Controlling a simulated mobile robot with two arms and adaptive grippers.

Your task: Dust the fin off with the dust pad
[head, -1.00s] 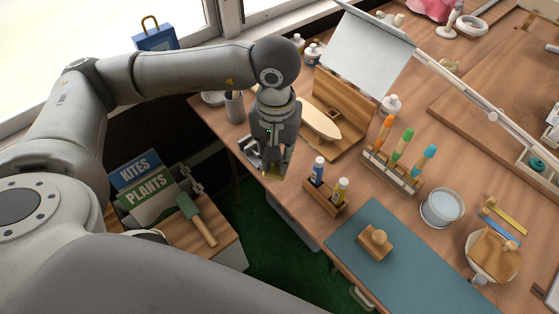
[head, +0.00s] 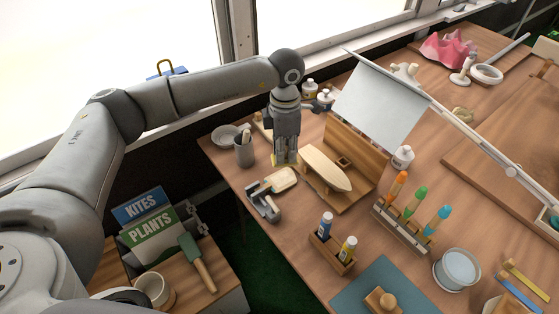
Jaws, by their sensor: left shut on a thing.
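My left gripper (head: 286,155) points down over the table's left part, shut on a small yellow thing (head: 278,159), probably the dust pad, mostly hidden by the fingers. A pale cream flat piece (head: 280,180), which looks like the fin, sticks out of a grey clamp (head: 262,206) near the table's left edge. The gripper is just behind the cream piece in the picture. I cannot tell whether the yellow thing touches it. My right gripper is not in view.
A wooden stand with a cream oval board (head: 325,168) is close on the right. A bowl (head: 226,136) and a grey cup (head: 244,152) stand to the left. A wooden holder with two tubes (head: 331,250) is in front. Several colored-handled tools stand in a rack (head: 402,226).

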